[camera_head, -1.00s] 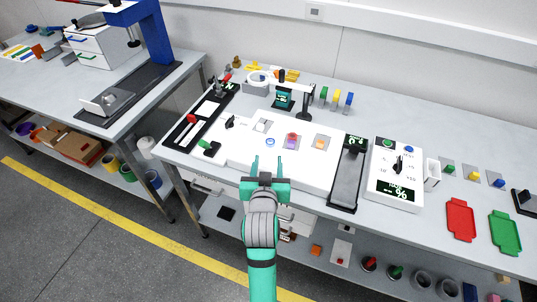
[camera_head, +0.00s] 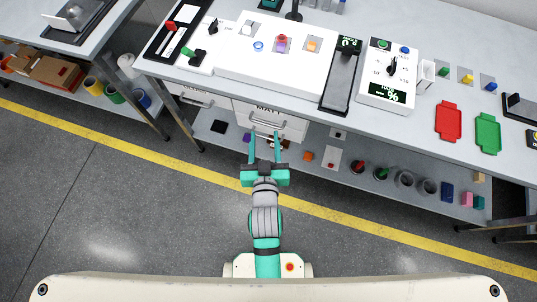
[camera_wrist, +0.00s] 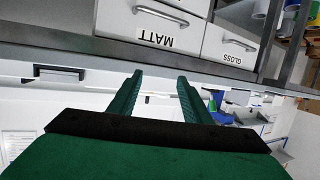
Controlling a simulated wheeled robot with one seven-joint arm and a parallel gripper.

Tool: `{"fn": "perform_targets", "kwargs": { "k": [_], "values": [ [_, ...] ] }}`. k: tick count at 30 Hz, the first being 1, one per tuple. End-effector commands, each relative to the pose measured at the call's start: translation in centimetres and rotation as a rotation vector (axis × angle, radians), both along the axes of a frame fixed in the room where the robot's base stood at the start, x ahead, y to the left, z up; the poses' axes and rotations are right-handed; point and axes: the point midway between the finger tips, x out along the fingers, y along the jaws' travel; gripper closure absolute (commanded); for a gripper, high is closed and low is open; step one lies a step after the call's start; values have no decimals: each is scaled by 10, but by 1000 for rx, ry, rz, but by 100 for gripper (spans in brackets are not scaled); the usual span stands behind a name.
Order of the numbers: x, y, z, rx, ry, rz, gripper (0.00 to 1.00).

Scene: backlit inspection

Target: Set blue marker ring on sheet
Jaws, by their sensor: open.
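A small blue ring (camera_head: 258,46) lies on the left part of the white panel (camera_head: 246,74) on the bench, between a white-capped piece and a red-purple piece. I cannot single out a separate sheet; the panel's bare white surface is plain. My gripper (camera_head: 265,135) is open and empty, in front of the drawer labelled MATT (camera_head: 241,107), below the bench top and well away from the ring. In the wrist view my gripper (camera_wrist: 160,82) shows two parted green fingers with nothing between them. The MATT drawer (camera_wrist: 118,15) looks shut there. The ring does not show in the wrist view.
The GLOSS drawer (camera_wrist: 222,43) is beside the MATT one. A dark slider unit (camera_head: 340,85) and a white dial box (camera_head: 389,85) stand right of the panel. Red (camera_head: 448,121) and green (camera_head: 488,133) trays lie farther right. The lower shelf holds several small items. The floor in front is clear.

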Motion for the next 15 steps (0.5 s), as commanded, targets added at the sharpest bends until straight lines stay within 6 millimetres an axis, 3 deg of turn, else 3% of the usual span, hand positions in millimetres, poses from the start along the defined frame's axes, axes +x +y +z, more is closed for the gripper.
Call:
{"fn": "perform_targets", "kwargs": {
  "k": [1, 6, 15],
  "values": [
    [-20, -2, -8, 1, 7, 0, 56],
    [-77, -6, -17, 6, -1, -2, 56],
    [-173, -11, -8, 18, -17, -17, 56]
  ]
}}
